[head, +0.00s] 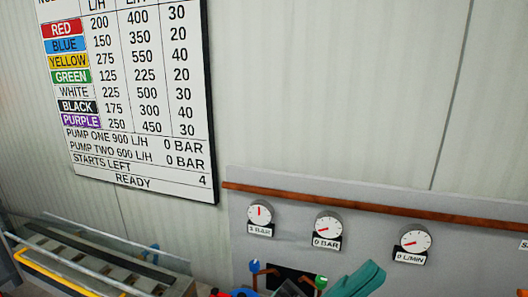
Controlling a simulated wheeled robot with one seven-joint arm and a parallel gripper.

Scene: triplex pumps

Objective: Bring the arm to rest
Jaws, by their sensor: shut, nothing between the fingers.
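My gripper cannot be made out in the head view. A teal angular piece (357,281) rises from the bottom edge, right of centre, and is cut off by it. I cannot tell whether it belongs to my arm. Dark, red and blue parts beside it at the bottom edge are also cut off.
A wall board (138,95) lists colours and flows and reads READY. Three gauges stand on a grey panel (470,265): 3 BAR (259,214), 0 BAR (328,225), 0 L/MIN (414,240). Blue (254,266) and green (321,282) knobs sit below. A yellow-railed rack (65,277) stands lower left.

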